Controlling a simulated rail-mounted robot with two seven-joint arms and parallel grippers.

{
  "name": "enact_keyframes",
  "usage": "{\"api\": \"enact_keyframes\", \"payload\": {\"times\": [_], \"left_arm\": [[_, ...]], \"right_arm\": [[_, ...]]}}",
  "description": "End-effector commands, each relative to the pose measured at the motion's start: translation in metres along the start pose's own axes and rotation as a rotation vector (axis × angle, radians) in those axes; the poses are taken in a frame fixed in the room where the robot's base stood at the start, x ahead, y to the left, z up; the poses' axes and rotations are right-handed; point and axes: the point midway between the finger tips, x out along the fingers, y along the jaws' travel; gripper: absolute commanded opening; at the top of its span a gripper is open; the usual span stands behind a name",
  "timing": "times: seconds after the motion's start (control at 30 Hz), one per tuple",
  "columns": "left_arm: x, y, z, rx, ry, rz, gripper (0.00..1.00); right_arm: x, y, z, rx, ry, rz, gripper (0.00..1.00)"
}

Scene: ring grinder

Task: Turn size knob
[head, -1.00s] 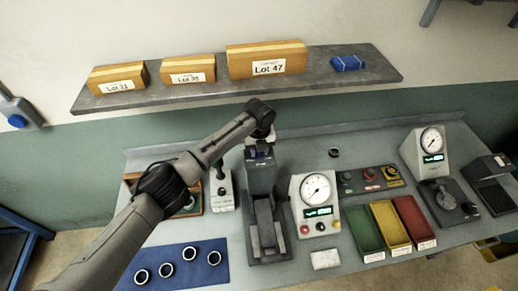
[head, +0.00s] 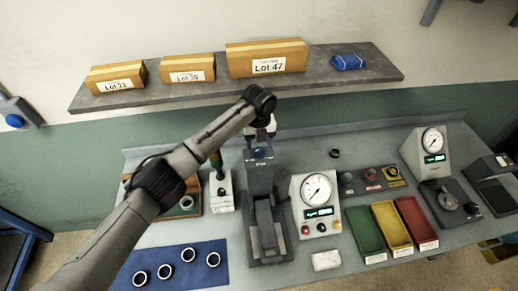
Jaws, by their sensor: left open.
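My left arm comes in from the lower left, and its wrist hangs over the dark grey press-like machine (head: 262,185) in the middle of the bench. My left gripper (head: 265,130) is open, pointing down beside the top of this machine and partly hidden by the wrist; contact cannot be told. No knob is readably marked as the size knob. A white control box (head: 221,190) with a dark knob stands left of the machine. My right gripper is not in view.
A shelf (head: 215,95) with three lot boxes and a blue cloth-like item (head: 348,62) runs behind the wrist. Several rings lie on a blue mat (head: 205,272). Green, yellow and red trays (head: 396,230) and a second gauge (head: 432,150) stand right.

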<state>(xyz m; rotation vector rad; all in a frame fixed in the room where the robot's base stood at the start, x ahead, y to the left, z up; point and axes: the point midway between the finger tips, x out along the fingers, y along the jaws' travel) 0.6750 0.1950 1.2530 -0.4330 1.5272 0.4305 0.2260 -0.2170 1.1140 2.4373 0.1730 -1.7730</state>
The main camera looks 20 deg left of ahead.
Motion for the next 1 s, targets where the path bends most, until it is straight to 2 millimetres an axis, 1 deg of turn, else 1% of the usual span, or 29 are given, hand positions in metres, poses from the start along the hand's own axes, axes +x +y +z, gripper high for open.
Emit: {"api": "enact_keyframes", "payload": {"times": [0.03, 0.2, 0.4, 0.5, 0.7, 1.0], "left_arm": [[-0.003, -0.009, -0.009, 0.007, -0.001, -0.003, 0.59], [-0.023, -0.033, -0.033, 0.005, -0.002, -0.002, 0.59], [-0.044, -0.056, -0.058, 0.005, -0.001, -0.001, 0.59], [-0.052, -0.065, -0.068, 0.004, -0.001, -0.001, 0.59], [-0.063, -0.076, -0.08, 0.002, 0.0, 0.0, 0.59], [-0.068, -0.081, -0.085, 0.001, 0.0, 0.0, 0.59]], "right_arm": [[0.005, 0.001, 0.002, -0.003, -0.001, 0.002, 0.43], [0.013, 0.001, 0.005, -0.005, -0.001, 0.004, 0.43], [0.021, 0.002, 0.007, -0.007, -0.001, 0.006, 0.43], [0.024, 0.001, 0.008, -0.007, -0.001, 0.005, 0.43], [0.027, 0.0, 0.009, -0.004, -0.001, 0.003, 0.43], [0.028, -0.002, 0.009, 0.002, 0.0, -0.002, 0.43]]}}
